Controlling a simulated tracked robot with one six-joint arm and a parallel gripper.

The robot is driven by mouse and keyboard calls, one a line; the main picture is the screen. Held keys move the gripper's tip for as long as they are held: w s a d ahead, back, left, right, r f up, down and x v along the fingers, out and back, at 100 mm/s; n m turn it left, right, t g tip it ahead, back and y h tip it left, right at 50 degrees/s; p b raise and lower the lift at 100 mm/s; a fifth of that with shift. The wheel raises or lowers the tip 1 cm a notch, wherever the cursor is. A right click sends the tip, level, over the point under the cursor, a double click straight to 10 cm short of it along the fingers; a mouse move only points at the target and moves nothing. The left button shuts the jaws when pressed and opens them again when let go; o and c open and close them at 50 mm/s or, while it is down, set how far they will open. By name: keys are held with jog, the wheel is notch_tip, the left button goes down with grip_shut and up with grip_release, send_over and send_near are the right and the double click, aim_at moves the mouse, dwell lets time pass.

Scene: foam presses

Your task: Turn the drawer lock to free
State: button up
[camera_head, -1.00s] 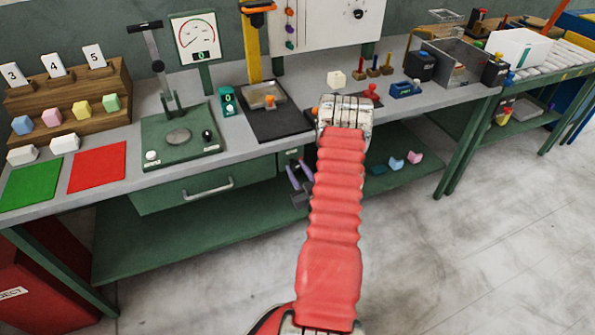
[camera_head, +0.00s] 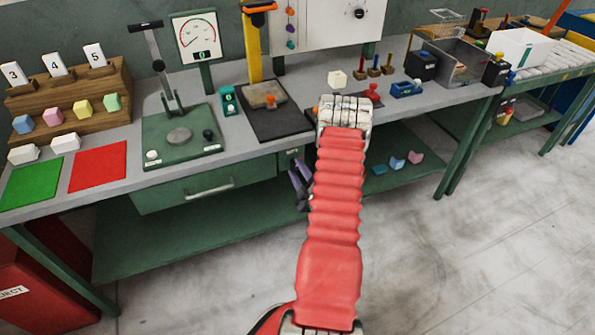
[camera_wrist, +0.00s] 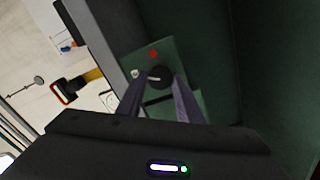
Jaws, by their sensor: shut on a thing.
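The drawer lock knob (camera_wrist: 161,75) is a dark round knob with a pale pointer line, set on a green plate (camera_wrist: 186,53). The plate bears a red mark (camera_wrist: 153,54) and a small white mark (camera_wrist: 135,73). My gripper (camera_wrist: 159,88) has its two purple-grey fingers on either side of the knob and is shut on it. In the head view my gripper (camera_head: 299,180) is at the bench front, right of the green drawer (camera_head: 160,198) with its pale handle (camera_head: 208,191). My red arm and the fingers hide much of the lock there.
The grey bench top (camera_head: 230,142) overhangs just above the lock. A green lower shelf (camera_head: 170,240) runs beneath, with small coloured blocks (camera_head: 397,164) at its right. A red bin (camera_head: 40,285) stands at the lower left. The floor in front is clear.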

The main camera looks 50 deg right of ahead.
jog(key=n, duration=0.5)
jog(key=shift+w+a+f+n, duration=0.1)
jog(key=shift+a+f+n, duration=0.1)
jog(key=shift+n, duration=0.2)
jog(key=o, duration=0.8)
jog(key=shift+c, duration=0.2)
jog(key=shift+o, duration=1.3)
jog(key=shift+d, duration=0.1)
jog(key=v, duration=1.4)
jog(key=shift+f, duration=0.1)
